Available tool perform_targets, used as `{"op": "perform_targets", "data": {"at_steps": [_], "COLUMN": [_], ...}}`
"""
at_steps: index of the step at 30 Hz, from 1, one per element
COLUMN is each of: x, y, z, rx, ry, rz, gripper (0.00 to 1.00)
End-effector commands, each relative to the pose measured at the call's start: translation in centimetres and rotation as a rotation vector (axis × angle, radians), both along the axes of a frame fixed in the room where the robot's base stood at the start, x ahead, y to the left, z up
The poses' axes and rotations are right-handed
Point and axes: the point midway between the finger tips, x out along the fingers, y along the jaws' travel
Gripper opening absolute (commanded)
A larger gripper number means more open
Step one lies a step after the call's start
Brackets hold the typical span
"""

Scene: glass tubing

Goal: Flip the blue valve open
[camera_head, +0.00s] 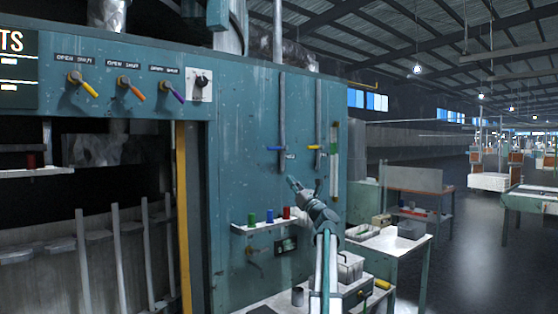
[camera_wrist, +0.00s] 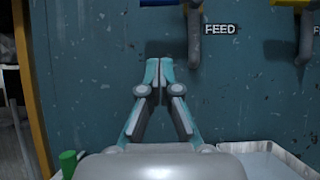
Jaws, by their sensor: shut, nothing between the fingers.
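The blue valve (camera_head: 276,148) is a blue lever handle on a vertical pipe on the teal panel. The lever lies about level, pointing left, crosswise to the pipe. In the wrist view, only the lower edge of the blue handle (camera_wrist: 158,3) shows at the top, beside the pipe end and a "FEED" label (camera_wrist: 220,29). My gripper (camera_head: 291,181) is below the valve and apart from it in the head view. In the wrist view, my gripper (camera_wrist: 158,68) has its fingertips together, with nothing between them, below the blue handle.
A yellow valve handle (camera_head: 314,147) is on the pipe to the right. Green (camera_head: 252,219), red (camera_head: 269,216) and blue (camera_head: 286,212) cylinders stand on a small shelf below. Levers (camera_head: 131,89) line the upper left panel. A bench (camera_head: 400,243) stands at right.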

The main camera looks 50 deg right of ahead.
Motion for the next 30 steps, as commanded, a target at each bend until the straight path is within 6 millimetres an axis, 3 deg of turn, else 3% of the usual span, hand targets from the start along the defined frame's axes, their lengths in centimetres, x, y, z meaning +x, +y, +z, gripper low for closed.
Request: {"op": "perform_targets", "data": {"at_steps": [11,23,30], "x": [2.2,8.3,8.7], "y": [-0.7,-2.2,-2.3], "z": [1.7,6.0,9.0], "rx": [-0.001,-0.001,-0.002], "ry": [0.001,0.0,0.001], "rz": [-0.001,0.0,-0.002], "gripper": [0.0,0.0,0.0]}}
